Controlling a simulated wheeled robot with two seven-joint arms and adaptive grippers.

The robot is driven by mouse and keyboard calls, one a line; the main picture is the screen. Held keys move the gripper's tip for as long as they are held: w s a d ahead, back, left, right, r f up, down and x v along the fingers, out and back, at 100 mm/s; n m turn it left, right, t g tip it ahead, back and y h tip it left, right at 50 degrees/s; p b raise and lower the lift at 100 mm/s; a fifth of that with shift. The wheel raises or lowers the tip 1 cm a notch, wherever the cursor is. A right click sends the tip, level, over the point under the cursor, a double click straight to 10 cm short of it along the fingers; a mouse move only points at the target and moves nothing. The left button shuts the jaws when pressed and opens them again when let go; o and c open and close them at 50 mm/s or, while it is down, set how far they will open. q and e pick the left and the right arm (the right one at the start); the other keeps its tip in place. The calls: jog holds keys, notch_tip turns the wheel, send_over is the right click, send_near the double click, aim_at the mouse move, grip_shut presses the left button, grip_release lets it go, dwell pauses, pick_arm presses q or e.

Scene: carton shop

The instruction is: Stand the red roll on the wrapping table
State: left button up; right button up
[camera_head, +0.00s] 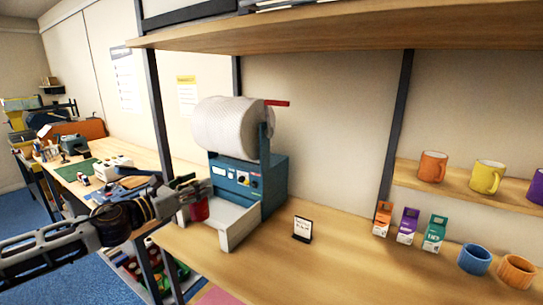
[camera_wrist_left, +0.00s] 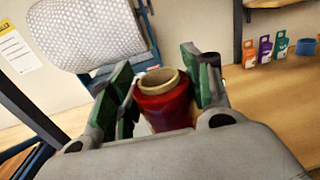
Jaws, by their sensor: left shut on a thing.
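The red roll (camera_wrist_left: 166,104) is a short cylinder with a pale cardboard core, and it is upright or nearly so in the left wrist view. My left gripper (camera_wrist_left: 160,95) is shut on it, with the green-padded fingers on either side. In the head view the red roll (camera_head: 200,209) shows at the tips of my left gripper (camera_head: 196,194), in front of the blue bubble-wrap machine and over its pale tray. Whether the roll touches the tray cannot be told. The wrapping table (camera_head: 330,262) is a wooden surface running to the right. My right gripper is not in view.
The blue machine (camera_head: 270,180) carries a large white bubble-wrap roll (camera_head: 226,125). A small sign (camera_head: 302,228) stands right of it. Small cartons (camera_head: 407,226) and mugs (camera_head: 475,259) are further right. Bare wood lies around the sign. A second bench (camera_head: 75,165) is at the far left.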

aim_at(192, 212)
pick_arm(q)
jog(key=shift+n+t+y, duration=0.3)
jog(key=shift+n+y, duration=0.1)
jog(key=shift+y, duration=0.2)
jog(key=shift+s+a+f, duration=0.15)
jog(key=shift+s+f, duration=0.25)
jog(key=shift+f, duration=0.8)
jog(key=shift+s+a+f, duration=0.1)
jog(key=shift+s+f, duration=0.25)
jog(key=shift+f, duration=0.9)
jog(key=shift+s+a+f, duration=0.15)
jog(key=shift+s+f, duration=0.25)
jog(key=shift+f, duration=0.8)
jog(key=s+a+f+n+t+y, duration=0.1)
jog(key=s+a+f, duration=0.1)
jog(key=s+f, duration=0.55)
jog(key=s+a+f+n+y, duration=0.1)
jog(key=s+f, duration=0.3)
jog(key=f, duration=0.7)
jog(key=shift+w+d+r+n+t+y, duration=0.1)
jog(key=shift+d+r+n+t+y, duration=0.2)
jog(key=shift+d+n+y, duration=0.6)
jog(key=shift+w+d+r+n+t+y, duration=0.1)
jog(key=shift+d+r+n+t+y, duration=0.25)
jog(key=shift+y, duration=1)
jog(key=shift+w+d+r+n+t+y, duration=0.15)
jog(key=shift+d+r+n+y, duration=0.1)
jog(key=shift+d+n+y, duration=0.7)
jog(key=shift+a+y, duration=0.25)
jog(key=shift+y, duration=0.15)
